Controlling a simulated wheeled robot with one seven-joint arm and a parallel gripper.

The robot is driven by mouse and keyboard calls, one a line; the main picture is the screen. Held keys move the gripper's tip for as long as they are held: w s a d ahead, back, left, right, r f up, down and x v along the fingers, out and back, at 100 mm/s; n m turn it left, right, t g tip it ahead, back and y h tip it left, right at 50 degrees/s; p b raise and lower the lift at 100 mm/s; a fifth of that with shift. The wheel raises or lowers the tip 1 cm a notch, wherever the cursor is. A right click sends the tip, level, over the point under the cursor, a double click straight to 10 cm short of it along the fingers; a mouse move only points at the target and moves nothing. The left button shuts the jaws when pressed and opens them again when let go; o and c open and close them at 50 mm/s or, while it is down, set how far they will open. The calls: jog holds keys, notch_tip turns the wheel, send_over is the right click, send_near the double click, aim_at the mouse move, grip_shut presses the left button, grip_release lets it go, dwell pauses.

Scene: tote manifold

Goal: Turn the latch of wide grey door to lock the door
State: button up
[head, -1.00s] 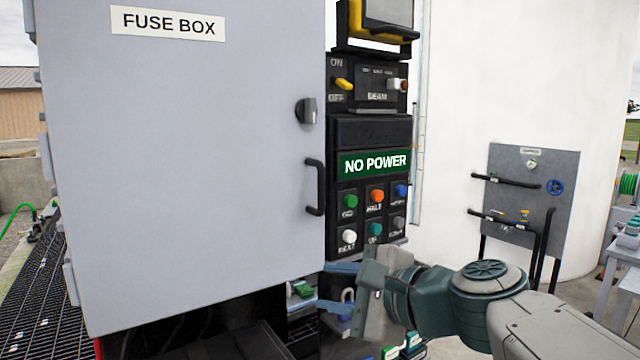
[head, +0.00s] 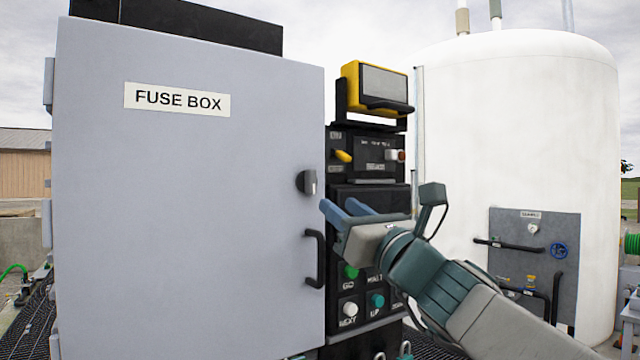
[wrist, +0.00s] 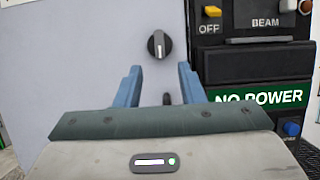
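The wide grey door (head: 185,260) with the FUSE BOX label stands closed at the left of the head view. Its latch (head: 307,183) is a small dark knob near the door's right edge. In the wrist view the latch (wrist: 159,44) is straight ahead, its pale mark pointing roughly up and down. My gripper (head: 340,206) is just right of and slightly below the latch in the head view. In the wrist view my gripper (wrist: 158,80) has its blue fingers apart, with the latch beyond them between the tips. Nothing is held, and the fingers do not touch the latch.
A black door handle (head: 315,259) sits below the latch. A black control panel (head: 365,300) with buttons and a yellow-framed display (head: 376,85) stands right of the door, partly behind my arm. A white tank (head: 520,150) is farther right.

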aim_at(314, 185)
jog(key=p+x, duration=0.2)
jog(key=x, duration=0.6)
jog(key=shift+w, duration=0.1)
